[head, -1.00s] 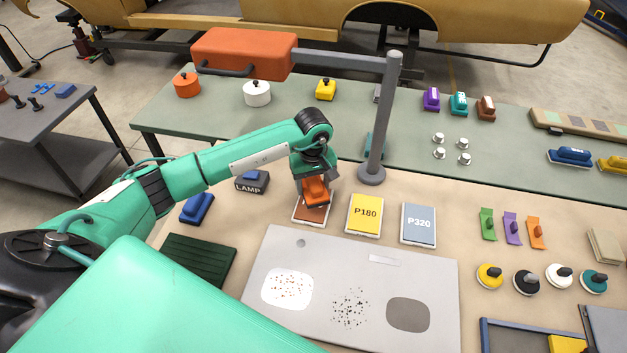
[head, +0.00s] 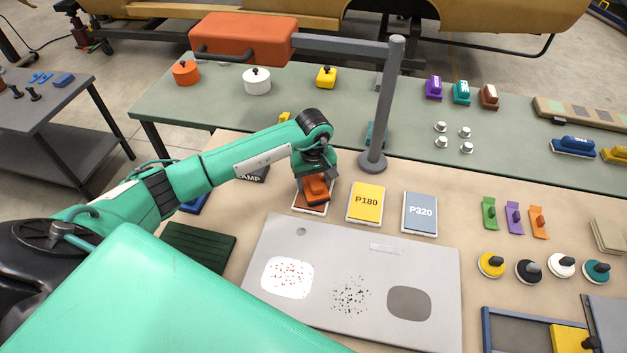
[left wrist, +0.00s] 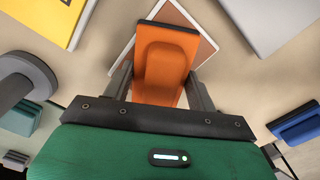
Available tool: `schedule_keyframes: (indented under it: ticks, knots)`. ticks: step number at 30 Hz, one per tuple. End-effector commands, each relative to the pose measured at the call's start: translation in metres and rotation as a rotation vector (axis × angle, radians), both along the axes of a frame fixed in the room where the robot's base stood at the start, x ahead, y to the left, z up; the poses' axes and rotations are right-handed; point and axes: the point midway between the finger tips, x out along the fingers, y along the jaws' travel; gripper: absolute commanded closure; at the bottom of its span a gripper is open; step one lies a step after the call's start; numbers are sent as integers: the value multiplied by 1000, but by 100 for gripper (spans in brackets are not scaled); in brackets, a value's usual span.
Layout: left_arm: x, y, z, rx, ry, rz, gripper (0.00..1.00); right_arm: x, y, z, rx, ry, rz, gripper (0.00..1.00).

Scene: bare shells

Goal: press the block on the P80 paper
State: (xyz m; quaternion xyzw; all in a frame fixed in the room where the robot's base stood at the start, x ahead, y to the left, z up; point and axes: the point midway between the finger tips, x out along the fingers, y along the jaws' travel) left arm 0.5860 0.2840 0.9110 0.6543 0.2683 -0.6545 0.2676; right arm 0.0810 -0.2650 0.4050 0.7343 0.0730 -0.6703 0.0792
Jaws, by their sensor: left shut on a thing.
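My left gripper (head: 316,180) is shut on an orange block (head: 316,190) with a raised grip. The block is over the brown-red paper (head: 311,209), left of the yellow P180 paper (head: 367,203); no lettering shows on this paper. In the left wrist view the orange block (left wrist: 163,60) sits between the two fingers, with the brown-red paper's (left wrist: 180,15) pale edge showing around it. The block covers most of the paper, and I cannot tell whether it touches it. My right gripper is not in view.
The grey P320 paper (head: 420,213) lies right of P180. A grey post (head: 380,120) with an orange box (head: 243,45) on its arm stands behind. A grey panel (head: 385,265) with three patches lies in front. A dark green ridged pad (head: 197,247) is at left.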

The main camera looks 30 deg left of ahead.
Motion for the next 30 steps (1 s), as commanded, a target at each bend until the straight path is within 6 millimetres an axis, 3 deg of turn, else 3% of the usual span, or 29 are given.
schedule_keyframes:
  ticks: [9, 30]
  knots:
    - [0, 0, -2, 0, 0, 0, 60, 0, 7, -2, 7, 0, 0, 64]
    - [0, 0, -10, -1, -1, 0, 60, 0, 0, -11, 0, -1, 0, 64]
